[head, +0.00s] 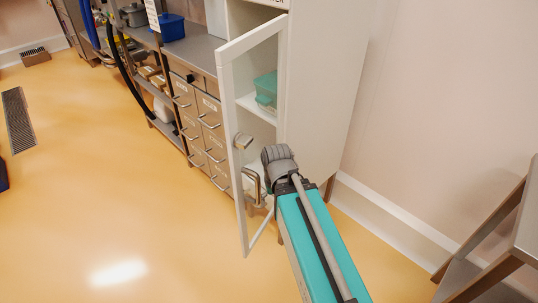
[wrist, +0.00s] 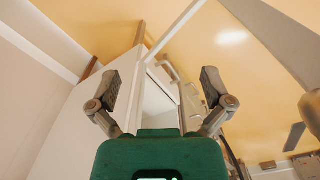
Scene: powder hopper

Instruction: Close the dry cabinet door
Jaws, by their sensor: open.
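The dry cabinet (head: 325,75) is tall and white. Its white-framed, clear-paned door (head: 231,110) stands open, swung out over the floor. I cannot tell the exact gap to the pane. In the wrist view my gripper (wrist: 158,85) has its two fingers spread wide, with nothing between them. The cabinet side (wrist: 85,115) shows there beyond the fingers.
A teal box (head: 266,88) stands on a cabinet shelf. A bench with labelled drawers (head: 205,125) adjoins the cabinet on the left, with a blue bin (head: 172,28) on top. A wooden-legged table (head: 500,225) stands at right.

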